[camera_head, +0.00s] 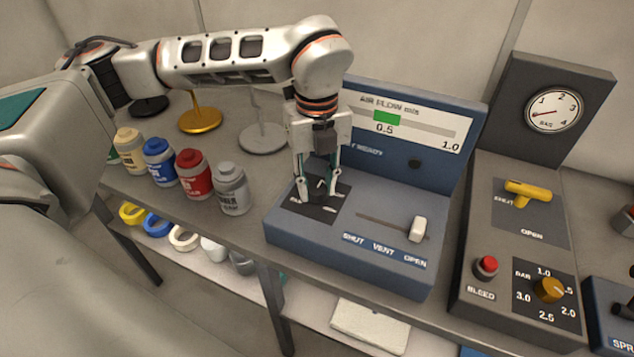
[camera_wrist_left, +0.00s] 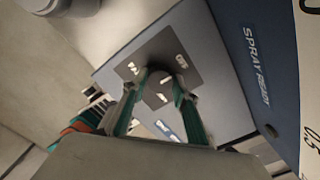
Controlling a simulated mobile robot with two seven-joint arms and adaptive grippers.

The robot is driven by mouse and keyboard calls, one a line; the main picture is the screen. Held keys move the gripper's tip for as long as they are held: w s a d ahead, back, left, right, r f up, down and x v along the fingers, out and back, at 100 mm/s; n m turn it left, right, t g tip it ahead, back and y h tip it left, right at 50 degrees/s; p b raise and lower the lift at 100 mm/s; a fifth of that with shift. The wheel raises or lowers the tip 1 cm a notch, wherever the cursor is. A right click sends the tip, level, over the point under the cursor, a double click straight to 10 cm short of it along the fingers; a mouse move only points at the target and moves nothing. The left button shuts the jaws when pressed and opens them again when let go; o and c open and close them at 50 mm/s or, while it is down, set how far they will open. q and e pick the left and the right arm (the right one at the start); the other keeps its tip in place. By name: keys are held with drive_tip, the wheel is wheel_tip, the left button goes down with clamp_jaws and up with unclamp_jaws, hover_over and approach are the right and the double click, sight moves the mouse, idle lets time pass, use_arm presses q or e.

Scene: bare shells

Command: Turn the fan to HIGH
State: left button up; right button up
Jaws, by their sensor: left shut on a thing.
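The fan knob (camera_head: 321,196) is a dark round knob on a black plate with small white labels, on the sloping front of the blue air-flow box (camera_head: 345,252). My left gripper (camera_head: 318,187) points down at it, with a green-lined finger on each side, shut on the knob. The wrist view also shows the knob (camera_wrist_left: 158,88) between the fingertips (camera_wrist_left: 159,84). The labels are too small and partly covered to read, so I cannot tell the knob's setting. The air flow display (camera_head: 388,119) shows a short green bar, near the 0.5 mark. My right gripper is out of view.
A white slider (camera_head: 417,229) stands at the OPEN end, right of the knob. A red bottle (camera_head: 193,174), grey bottle (camera_head: 232,189) and other bottles stand left of the box. A dark panel with a yellow lever (camera_head: 528,193) and pressure gauge (camera_head: 553,110) stands to the right.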

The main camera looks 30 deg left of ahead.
use_arm(q)
drive_tip(key=m, duration=0.3)
drive_tip(key=shift+m, duration=0.3)
drive_tip(key=m, duration=0.3)
drive_tip(key=shift+m, duration=0.4)
drive_tip(key=m, duration=0.6)
drive_tip(key=shift+r+p, duration=0.1)
drive_tip(key=shift+p, duration=0.25)
drive_tip(key=m, duration=0.5)
drive_tip(key=shift+m+p, duration=0.3)
drive_tip(key=shift+p, duration=0.1)
drive_tip(key=m, duration=0.4)
drive_tip(key=shift+p, duration=0.3)
drive_tip(key=shift+m, duration=0.4)
drive_tip(key=o, duration=1.1)
